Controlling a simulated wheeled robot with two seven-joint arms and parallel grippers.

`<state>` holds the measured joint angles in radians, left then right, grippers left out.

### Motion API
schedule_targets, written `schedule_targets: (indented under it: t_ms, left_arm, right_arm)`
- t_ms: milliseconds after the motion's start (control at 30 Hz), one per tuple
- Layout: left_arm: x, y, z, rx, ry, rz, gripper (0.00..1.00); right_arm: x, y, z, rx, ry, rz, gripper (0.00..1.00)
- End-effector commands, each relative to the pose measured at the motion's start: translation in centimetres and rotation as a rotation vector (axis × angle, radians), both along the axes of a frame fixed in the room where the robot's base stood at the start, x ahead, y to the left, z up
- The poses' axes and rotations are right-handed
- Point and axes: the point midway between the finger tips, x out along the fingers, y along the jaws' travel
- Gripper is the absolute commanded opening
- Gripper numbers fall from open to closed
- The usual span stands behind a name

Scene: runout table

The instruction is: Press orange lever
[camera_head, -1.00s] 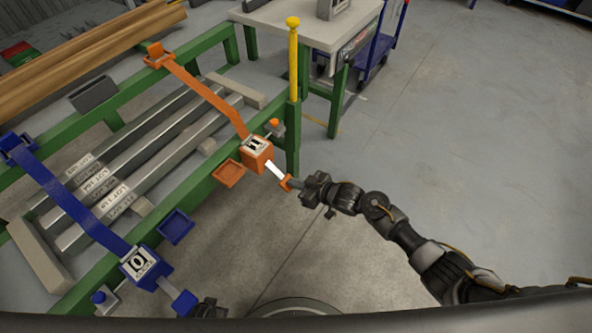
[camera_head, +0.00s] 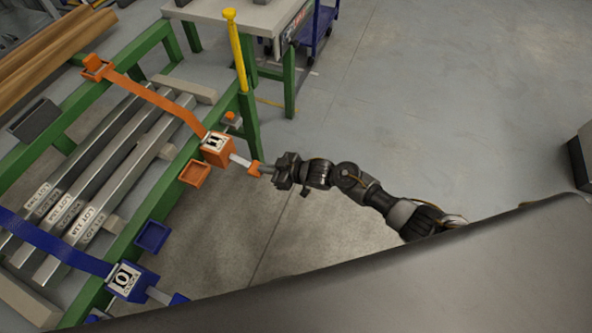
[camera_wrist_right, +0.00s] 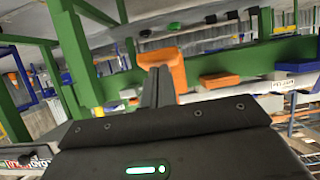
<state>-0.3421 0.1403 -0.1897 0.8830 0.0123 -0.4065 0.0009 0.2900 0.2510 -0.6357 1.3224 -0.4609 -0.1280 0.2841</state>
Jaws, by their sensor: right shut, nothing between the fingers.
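The orange lever (camera_head: 255,168) sticks out to the right from an orange box (camera_head: 216,150) on the green table frame. The box has a label with two dark bars, and a pale bar joins it to the lever's orange end. My right gripper (camera_head: 271,171) is shut at that end, with its fingertips touching or very close to it; I cannot tell which. In the right wrist view, the shut fingers (camera_wrist_right: 158,88) point at the orange lever end (camera_wrist_right: 168,68) and cover part of it. My left gripper is not in view.
A blue box (camera_head: 128,281) with a blue strap (camera_head: 50,241) sits lower left. An orange strap (camera_head: 150,94) crosses the metal bars (camera_head: 117,160). A yellow post (camera_head: 237,55) rises behind the orange box.

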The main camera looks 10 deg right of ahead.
Motion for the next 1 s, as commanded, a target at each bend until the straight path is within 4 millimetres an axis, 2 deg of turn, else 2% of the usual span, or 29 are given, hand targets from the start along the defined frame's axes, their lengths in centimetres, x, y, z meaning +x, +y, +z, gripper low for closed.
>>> schedule_targets:
  t_ms: [67,100,300,500,700,1000]
  left_arm:
    - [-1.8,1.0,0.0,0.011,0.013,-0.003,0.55]
    - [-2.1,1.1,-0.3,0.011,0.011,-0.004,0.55]
    - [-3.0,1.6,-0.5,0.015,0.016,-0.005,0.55]
    - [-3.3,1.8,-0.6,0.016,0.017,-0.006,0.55]
    - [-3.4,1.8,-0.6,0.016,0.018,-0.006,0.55]
    - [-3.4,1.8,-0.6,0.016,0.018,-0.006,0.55]
  right_arm:
    - [-0.2,-0.2,0.9,0.000,-0.001,0.001,0.00]
    - [-0.7,-1.0,0.8,-0.001,0.000,0.000,0.00]
    - [-3.4,-4.6,1.8,0.000,-0.002,0.002,0.00]
    - [-5.2,-6.9,2.5,0.003,-0.003,0.003,0.00]
    - [-5.9,-7.9,2.8,0.003,-0.004,0.003,0.00]
    - [-5.9,-8.0,2.8,0.004,-0.003,0.001,0.00]
